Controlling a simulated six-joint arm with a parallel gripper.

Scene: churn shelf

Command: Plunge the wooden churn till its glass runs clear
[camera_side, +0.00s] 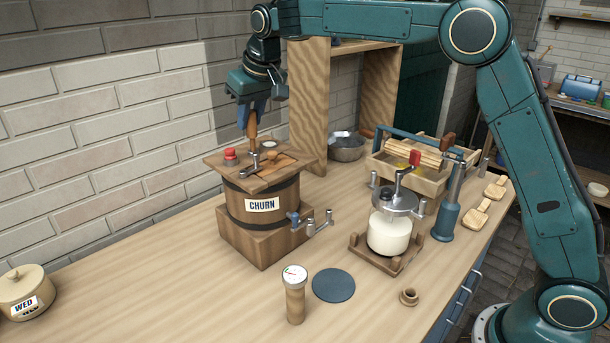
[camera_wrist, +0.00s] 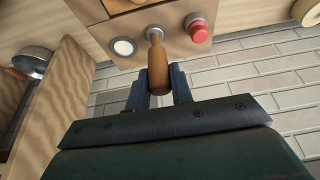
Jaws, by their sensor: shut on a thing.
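The wooden churn (camera_side: 287,203), a dark-banded barrel labelled CHURN, stands on a square block against the brick wall. A brown wooden handle (camera_side: 252,126) rises above its square lid (camera_side: 222,163); in the wrist view the handle (camera_wrist: 157,66) ends in a metal fitting at the lid (camera_wrist: 106,29). My gripper (camera_side: 250,112) is shut on this handle, with its fingers (camera_wrist: 160,84) on both sides. A pale round glass (camera_side: 268,143) in a ring sits on the lid; it looks whitish in the wrist view (camera_wrist: 123,47). A red knob (camera_side: 230,155) is beside the handle.
A blue-handled tap (camera_side: 293,217) and metal crank (camera_side: 319,221) stick out at the churn's front. A wooden shelf (camera_side: 310,90) stands behind right. A gauge post (camera_side: 295,295), blue disc (camera_side: 334,285), white jar (camera_side: 389,234) and WED pot (camera_side: 22,290) stand on the bench.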

